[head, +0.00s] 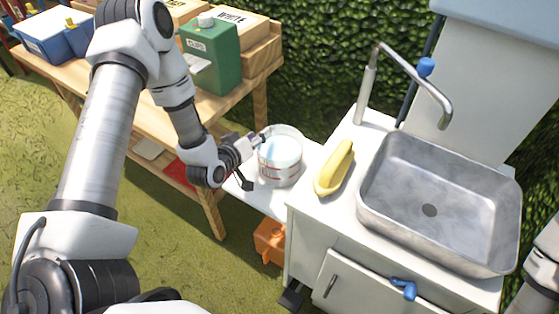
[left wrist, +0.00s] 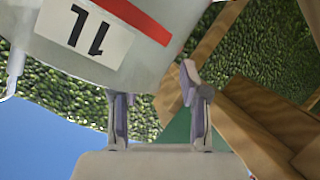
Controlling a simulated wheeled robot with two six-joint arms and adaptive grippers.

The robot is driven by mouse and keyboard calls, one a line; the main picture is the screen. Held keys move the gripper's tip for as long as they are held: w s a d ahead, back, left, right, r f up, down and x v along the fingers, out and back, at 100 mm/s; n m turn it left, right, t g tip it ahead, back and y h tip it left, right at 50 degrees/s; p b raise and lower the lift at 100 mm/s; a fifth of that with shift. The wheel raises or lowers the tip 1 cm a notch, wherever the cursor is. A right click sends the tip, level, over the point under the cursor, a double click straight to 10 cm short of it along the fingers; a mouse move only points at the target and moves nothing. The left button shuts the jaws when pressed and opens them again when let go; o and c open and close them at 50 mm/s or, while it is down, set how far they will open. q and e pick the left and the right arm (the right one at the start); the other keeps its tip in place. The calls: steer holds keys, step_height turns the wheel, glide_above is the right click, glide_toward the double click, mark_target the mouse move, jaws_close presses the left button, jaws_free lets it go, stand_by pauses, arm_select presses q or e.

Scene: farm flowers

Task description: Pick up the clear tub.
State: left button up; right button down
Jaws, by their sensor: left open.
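The clear tub (head: 281,160) is a round, see-through container with red markings, standing upright on a white surface between the wooden bench and the sink. My left gripper (head: 253,157) is open at the tub's left side, with its fingers pointing toward it. In the left wrist view the tub (left wrist: 150,50) fills the top, with a red stripe and an upside-down "1L" label. The open left fingers (left wrist: 157,95) are below it in that picture with nothing between them. Whether a finger touches the tub is unclear. My right gripper is out of view.
A yellow bottle-like object (head: 334,168) lies right of the tub, beside a grey sink basin (head: 400,215) with a tall tap (head: 410,75). A green canister (head: 212,55) and wooden boxes stand on the bench (head: 262,85) behind. An orange object (head: 270,242) is below.

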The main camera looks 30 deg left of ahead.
arm_select(q)
jaws_close()
